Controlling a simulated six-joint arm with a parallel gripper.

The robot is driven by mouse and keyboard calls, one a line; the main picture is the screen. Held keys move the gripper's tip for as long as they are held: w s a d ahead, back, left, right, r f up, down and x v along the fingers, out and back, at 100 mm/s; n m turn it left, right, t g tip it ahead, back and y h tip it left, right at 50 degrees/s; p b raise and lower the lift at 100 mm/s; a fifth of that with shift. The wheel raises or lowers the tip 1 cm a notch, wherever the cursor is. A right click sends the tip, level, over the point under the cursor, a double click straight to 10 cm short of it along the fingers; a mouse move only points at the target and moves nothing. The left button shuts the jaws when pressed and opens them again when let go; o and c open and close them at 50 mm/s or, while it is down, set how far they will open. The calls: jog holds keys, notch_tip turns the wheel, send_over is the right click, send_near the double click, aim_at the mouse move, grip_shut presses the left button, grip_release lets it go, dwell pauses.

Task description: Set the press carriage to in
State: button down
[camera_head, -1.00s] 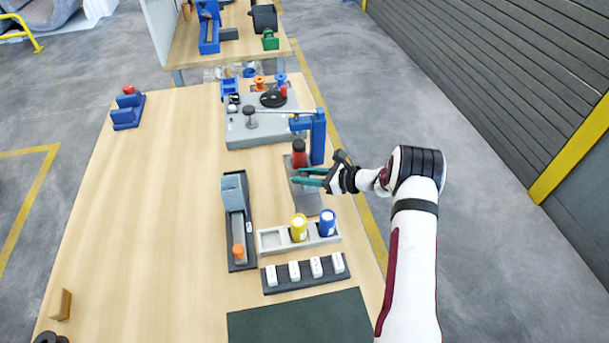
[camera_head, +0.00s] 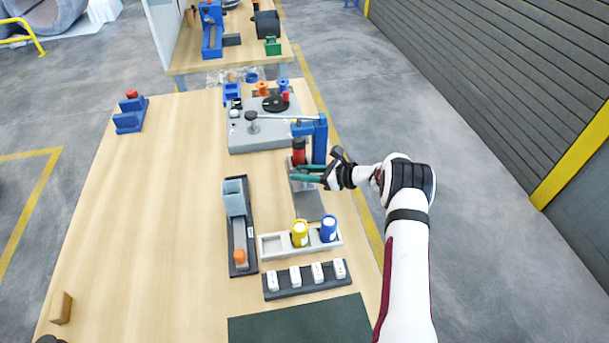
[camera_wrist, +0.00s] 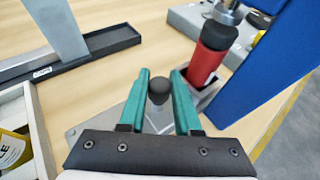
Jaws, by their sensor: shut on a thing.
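The blue press (camera_head: 319,140) stands at the right edge of the bench on a grey base (camera_head: 308,204). A red can with a black top (camera_head: 299,152) stands at the press, in the small grey carriage (camera_wrist: 209,92), below the silver ram (camera_wrist: 228,10) in the wrist view. My gripper (camera_head: 292,172) is low over the base, just on the near side of the can. In the wrist view its green fingers (camera_wrist: 159,85) are shut on a dark round knob (camera_wrist: 159,90). The knob's link to the carriage is partly hidden.
A light tray with a yellow can (camera_head: 299,233) and a blue can (camera_head: 328,228) lies nearer. A dark fixture with an orange knob (camera_head: 239,256) is to the left. A grey machine (camera_head: 261,137) stands beyond. The left bench is mostly clear.

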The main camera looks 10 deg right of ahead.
jog(key=shift+w+d+r, duration=0.15)
jog(key=shift+w, duration=0.05)
jog(key=c, duration=0.9)
grip_release()
jog(key=o, duration=0.3)
jog(key=shift+s, duration=0.1)
jog(key=v, duration=1.5)
jog(key=shift+s+d, duration=0.2)
jog(key=shift+s, duration=0.1)
